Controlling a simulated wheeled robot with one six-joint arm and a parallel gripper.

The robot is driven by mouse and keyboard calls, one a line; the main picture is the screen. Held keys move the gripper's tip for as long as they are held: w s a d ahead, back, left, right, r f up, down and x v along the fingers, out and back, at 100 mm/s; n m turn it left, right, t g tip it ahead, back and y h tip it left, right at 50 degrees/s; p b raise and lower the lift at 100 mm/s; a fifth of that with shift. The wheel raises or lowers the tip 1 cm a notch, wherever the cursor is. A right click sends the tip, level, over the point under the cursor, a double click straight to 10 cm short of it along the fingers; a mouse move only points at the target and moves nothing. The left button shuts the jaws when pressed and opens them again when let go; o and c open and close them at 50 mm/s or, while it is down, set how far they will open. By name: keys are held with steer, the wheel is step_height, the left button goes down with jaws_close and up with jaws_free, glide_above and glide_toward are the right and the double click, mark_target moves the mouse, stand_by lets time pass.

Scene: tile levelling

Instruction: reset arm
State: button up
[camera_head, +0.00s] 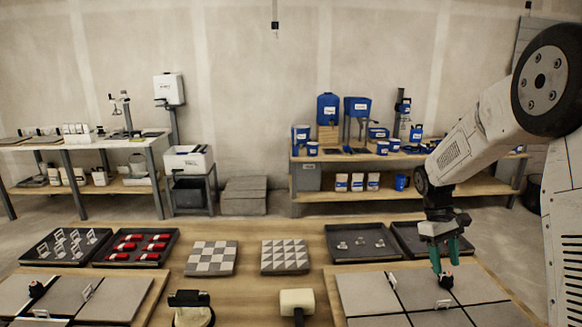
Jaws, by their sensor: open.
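My gripper (445,264) hangs from my arm at the right, its green fingers pointing down over the right tile panel (358,291). It is open. A small dark piece with a bit of red (446,281) sits on the panel just below the fingertips. I cannot tell whether the fingers touch it. White clips (391,280) stand in the joints between the grey tiles.
A left tile panel (118,294) holds another dark piece (37,289) and white clips. Behind are trays of white clips (66,247), red wedges (136,248) and small pieces (362,242). Two patterned tiles (211,258) (285,256) and a white-headed mallet (297,301) occupy the middle.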

steer(key=s+a+r+m+t, duration=0.1)
steer(key=s+a+r, duration=0.3)
steer(key=s, duration=0.6)
steer(key=s+a+r+m+t+y, duration=0.1)
steer(key=s+a+r, duration=0.4)
steer(key=s, duration=0.5)
steer(key=s+a+r+m+t, duration=0.2)
steer(key=s+r, duration=0.4)
steer(key=s, duration=0.5)
steer(key=shift+a+r+t+y, duration=0.2)
steer(key=shift+a+t+y, duration=0.2)
steer(key=shift+a+t, duration=0.55)
steer(key=shift+s+a+g, duration=0.1)
steer(key=shift+a+g, duration=0.15)
